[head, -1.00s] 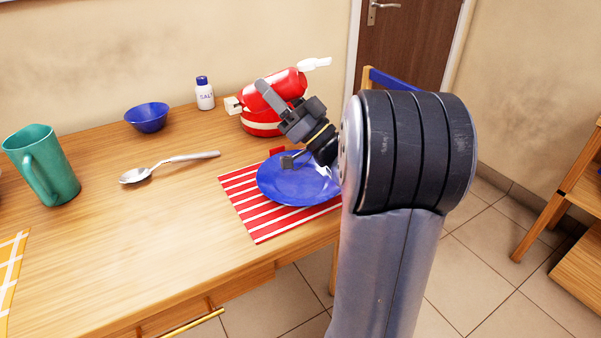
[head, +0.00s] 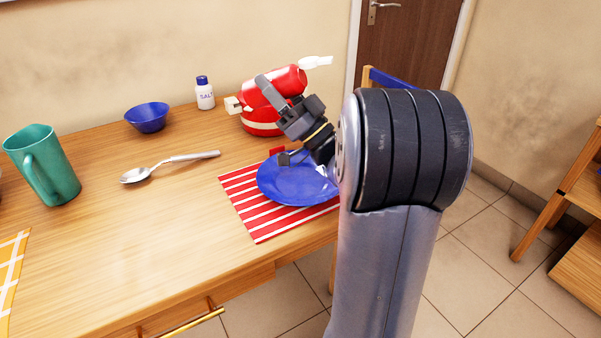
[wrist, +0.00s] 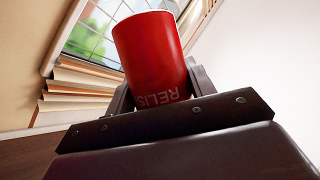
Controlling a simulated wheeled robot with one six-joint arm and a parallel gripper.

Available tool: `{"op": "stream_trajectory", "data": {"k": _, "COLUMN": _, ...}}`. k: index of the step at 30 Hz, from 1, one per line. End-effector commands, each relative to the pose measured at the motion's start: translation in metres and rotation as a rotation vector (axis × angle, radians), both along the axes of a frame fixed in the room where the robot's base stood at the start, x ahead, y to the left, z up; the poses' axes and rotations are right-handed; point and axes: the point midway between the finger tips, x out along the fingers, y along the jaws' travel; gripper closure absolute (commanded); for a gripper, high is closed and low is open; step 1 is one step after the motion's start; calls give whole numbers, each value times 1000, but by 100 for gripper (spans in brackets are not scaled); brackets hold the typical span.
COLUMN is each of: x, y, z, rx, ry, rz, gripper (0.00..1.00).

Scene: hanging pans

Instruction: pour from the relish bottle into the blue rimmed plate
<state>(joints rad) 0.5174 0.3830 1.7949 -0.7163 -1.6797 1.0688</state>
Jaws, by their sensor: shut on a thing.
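My gripper (head: 268,93) is shut on the red relish bottle (head: 288,80). The bottle is tipped over, lying nearly level in the air, with its white nozzle pointing right and slightly up in the head view. In the wrist view the bottle (wrist: 150,50) stands up between the fingers, with part of its "RELISH" label upside down. The blue plate (head: 285,190) lies on a red and white striped mat (head: 240,205), below and in front of the bottle. My arm covers the plate's right edge. No relish shows on the visible part of the plate.
A red and cream appliance (head: 262,122) stands just behind my gripper. A salt shaker (head: 205,94), a blue bowl (head: 147,117), a spoon (head: 165,167) and a teal mug (head: 42,165) are to the left. The front middle of the table (head: 130,240) is clear.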

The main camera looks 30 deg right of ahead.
Motion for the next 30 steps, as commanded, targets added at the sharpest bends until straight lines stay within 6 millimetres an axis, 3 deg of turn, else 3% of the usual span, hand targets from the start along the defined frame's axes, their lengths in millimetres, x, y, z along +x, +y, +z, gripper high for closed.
{"op": "stream_trajectory", "data": {"k": 30, "x": 0, "y": 1, "z": 9, "rx": 37, "ry": -35, "rz": 1, "gripper": 77}}
